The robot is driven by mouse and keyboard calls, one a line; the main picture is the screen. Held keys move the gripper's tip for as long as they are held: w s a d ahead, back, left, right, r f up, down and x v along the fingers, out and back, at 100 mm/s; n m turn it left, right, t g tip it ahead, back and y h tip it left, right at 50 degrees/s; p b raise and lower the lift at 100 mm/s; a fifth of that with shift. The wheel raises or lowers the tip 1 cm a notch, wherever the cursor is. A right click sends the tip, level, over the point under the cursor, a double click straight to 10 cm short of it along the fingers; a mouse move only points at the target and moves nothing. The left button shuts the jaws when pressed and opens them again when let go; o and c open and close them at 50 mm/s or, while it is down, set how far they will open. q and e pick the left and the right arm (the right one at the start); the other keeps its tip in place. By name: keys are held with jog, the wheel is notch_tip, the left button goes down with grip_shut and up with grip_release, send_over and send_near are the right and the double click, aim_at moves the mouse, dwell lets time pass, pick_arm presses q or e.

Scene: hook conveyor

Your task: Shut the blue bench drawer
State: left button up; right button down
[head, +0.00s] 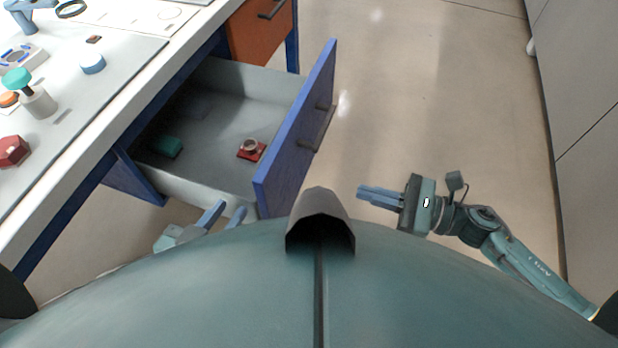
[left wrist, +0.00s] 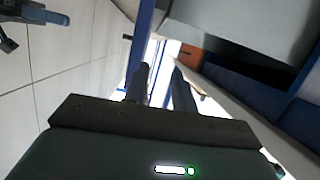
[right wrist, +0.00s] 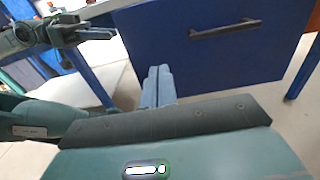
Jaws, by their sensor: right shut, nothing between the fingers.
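The blue bench drawer (head: 297,140) is pulled well out of the bench in the head view, with its dark bar handle (head: 318,130) on the outer face. A green block (head: 166,147) and a red piece with a ring (head: 251,150) lie inside. My left gripper (head: 228,212) is open and empty beside the drawer's near side wall. My right gripper (head: 360,193) is shut and empty, apart from the drawer front and on its outer side. In the right wrist view, the drawer front (right wrist: 200,65) and handle (right wrist: 225,30) show beyond the closed fingers (right wrist: 158,80).
An orange drawer (head: 260,32) is beyond the blue one. Grey cabinets (head: 590,90) stand at right. The floor (head: 430,100) between is clear.

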aim_at(285, 169)
jog(key=p+x, duration=0.1)
jog(key=x, duration=1.2)
jog(key=shift+w+a, duration=0.15)
jog(key=shift+a, duration=0.2)
pick_arm(q)
jog(key=shift+s+a+r, duration=0.1)
jog(key=shift+a+r, duration=0.05)
jog(key=shift+r, duration=0.6)
